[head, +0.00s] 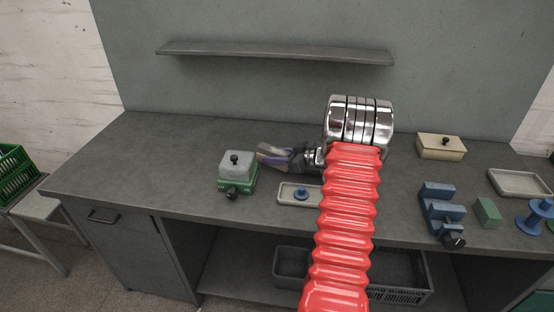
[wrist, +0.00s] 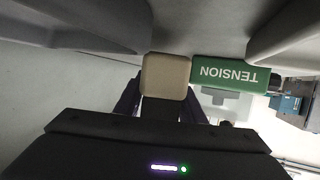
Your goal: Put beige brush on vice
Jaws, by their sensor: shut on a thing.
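My gripper (head: 264,154) is on the left half of the bench, beside a green box with a grey top, and is shut on a beige block, which I take for the beige brush (wrist: 165,75). In the wrist view it sits between the two dark fingers; no bristles can be made out. In the head view the brush is mostly hidden by the fingers. The blue stepped block with a black knob, which looks like the vice (head: 440,209), stands on the right of the bench, well apart from my gripper.
The green box (head: 236,186) reads TENSION in the wrist view (wrist: 228,73). A tray (head: 286,197) with a blue spool lies in front of my gripper. A green block (head: 487,212) stands beside the vice. A beige box (head: 441,148) stands behind it. A shelf (head: 275,52) hangs above.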

